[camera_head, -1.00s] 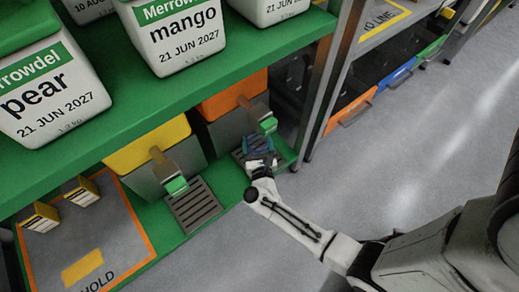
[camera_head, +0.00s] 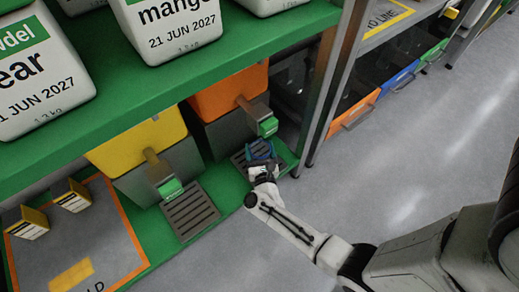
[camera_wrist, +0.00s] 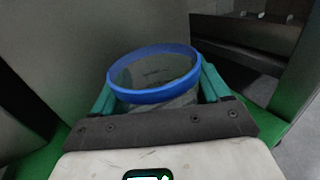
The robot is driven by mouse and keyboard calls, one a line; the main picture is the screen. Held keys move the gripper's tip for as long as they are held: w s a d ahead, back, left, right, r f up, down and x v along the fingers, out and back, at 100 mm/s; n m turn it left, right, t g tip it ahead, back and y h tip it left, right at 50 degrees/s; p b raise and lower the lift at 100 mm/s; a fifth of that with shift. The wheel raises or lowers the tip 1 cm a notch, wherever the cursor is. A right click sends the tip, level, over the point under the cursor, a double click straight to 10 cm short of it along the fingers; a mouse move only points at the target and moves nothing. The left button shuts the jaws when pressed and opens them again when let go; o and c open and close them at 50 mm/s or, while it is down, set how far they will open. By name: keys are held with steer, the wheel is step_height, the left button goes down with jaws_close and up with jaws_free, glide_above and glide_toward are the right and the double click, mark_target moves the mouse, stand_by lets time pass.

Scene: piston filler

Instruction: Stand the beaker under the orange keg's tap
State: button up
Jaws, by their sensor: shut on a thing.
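The orange keg (camera_head: 222,101) stands on the lower green shelf, with its tap (camera_head: 268,126) at the front and a slotted drip grate (camera_head: 238,160) below. My gripper (camera_head: 262,160) is over this grate, just below the tap in the picture. In the wrist view, my gripper (camera_wrist: 157,82) has its teal fingers on either side of the beaker (camera_wrist: 152,96) and is shut on it. The beaker is clear with a blue rim, upright and apparently empty. Its base is hidden, so I cannot tell whether it touches the grate.
A yellow keg (camera_head: 140,138) with its own tap (camera_head: 170,187) and grate (camera_head: 190,210) stands to the left. An orange-edged hold area with small yellow boxes (camera_head: 73,196) lies farther left. A metal shelf post (camera_head: 322,95) rises close on the right. Open floor is at the right.

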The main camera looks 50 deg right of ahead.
steer(key=o, duration=1.1)
